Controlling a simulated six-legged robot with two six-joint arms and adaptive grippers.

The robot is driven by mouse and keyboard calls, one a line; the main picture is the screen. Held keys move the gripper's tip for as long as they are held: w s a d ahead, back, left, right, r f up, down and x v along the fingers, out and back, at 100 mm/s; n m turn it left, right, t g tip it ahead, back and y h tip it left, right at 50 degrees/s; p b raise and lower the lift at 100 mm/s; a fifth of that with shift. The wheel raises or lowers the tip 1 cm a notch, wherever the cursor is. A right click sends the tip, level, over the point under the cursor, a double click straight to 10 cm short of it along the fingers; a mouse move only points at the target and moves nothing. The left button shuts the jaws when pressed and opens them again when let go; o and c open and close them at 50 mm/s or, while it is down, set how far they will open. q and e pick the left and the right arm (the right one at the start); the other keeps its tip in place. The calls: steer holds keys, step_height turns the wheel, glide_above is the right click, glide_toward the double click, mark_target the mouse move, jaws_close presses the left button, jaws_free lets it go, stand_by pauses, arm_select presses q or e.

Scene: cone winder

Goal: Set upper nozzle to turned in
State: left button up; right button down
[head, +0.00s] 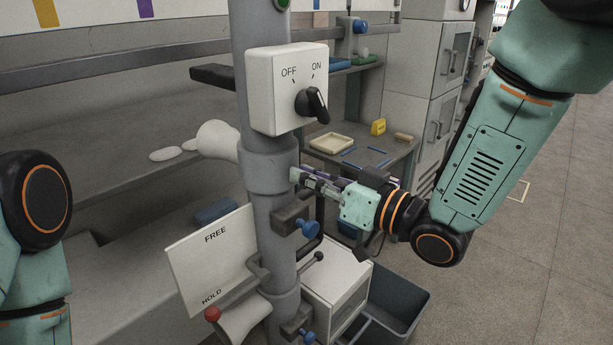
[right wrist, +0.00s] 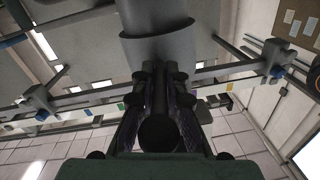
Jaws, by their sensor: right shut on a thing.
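A black bent tube (head: 321,217), apparently the upper nozzle, stands beside the grey post at the middle of the head view. Its upper end goes behind the fingers of my right gripper (head: 318,186). In the right wrist view a dark round-ended bar (right wrist: 158,132) lies between the fingers of my right gripper (right wrist: 160,82), which is shut on it. The fingers reach in from the right, close to the post. The fingers hide the tube's top, so I cannot tell which way it points. My left gripper is outside the head view.
The grey post (head: 262,80) carries a switch box (head: 272,85) with OFF and ON. Below are a blue knob (head: 308,229), a FREE/HOLD plate (head: 208,262) and a red-ball lever (head: 212,314). A dark bin (head: 405,305) stands low right. Open floor lies at right.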

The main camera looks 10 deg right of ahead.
mark_target(337, 183)
steer(key=shift+r, duration=0.1)
stand_by(0.4)
steer(key=c, duration=1.4)
jaws_free()
steer(key=shift+d, duration=0.1)
steer(key=shift+o, duration=0.2)
steer(key=v, duration=0.4)
steer(key=shift+s+d, duration=0.25)
steer(key=shift+d, duration=0.1)
steer(key=v, duration=0.7)
